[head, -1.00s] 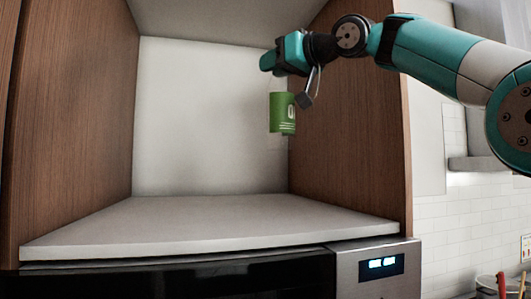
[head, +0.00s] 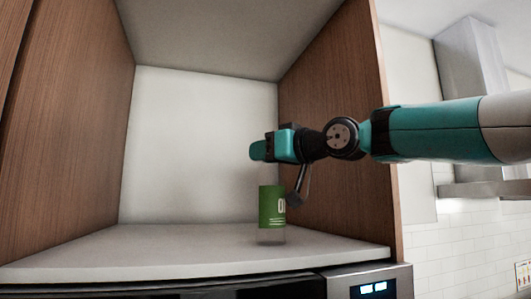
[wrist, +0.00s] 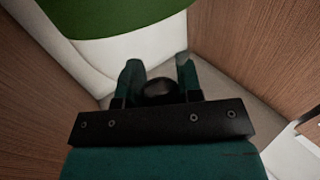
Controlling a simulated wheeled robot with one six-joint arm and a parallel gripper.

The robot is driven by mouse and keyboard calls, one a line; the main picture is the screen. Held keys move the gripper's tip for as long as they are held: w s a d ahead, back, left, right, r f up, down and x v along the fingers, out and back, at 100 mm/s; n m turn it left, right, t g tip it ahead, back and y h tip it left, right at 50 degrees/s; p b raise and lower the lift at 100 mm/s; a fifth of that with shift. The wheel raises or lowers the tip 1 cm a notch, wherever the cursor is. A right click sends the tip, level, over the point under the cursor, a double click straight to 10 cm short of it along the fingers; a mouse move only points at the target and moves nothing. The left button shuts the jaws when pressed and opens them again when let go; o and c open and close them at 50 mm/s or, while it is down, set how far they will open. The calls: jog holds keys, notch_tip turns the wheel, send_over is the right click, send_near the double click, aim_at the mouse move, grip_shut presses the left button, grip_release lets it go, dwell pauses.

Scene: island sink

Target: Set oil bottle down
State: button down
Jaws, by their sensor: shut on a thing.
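The oil bottle (head: 271,208) has a green label with white lettering and a clear lower part. It stands upright below my gripper (head: 262,151), inside the wooden-sided cabinet niche. My gripper is shut on the bottle's upper part, which hardly shows in the head view. The bottle's base is at or very close to the pale shelf (head: 170,252); I cannot tell if it touches. In the wrist view, the two fingers (wrist: 159,82) have a dark round thing between them, and a large green surface (wrist: 115,15), likely the bottle's label, fills the top.
The niche's right wooden wall (head: 335,120) is close to the right of the bottle and behind my wrist. The shelf left of the bottle is bare. An appliance with a lit display (head: 370,288) is under the shelf's front edge.

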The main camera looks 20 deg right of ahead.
jog(key=c, duration=0.8)
grip_release()
jog(key=shift+o, duration=0.2)
jog(key=b+v, duration=0.5)
jog(key=v, duration=0.7)
jog(key=shift+b, duration=0.4)
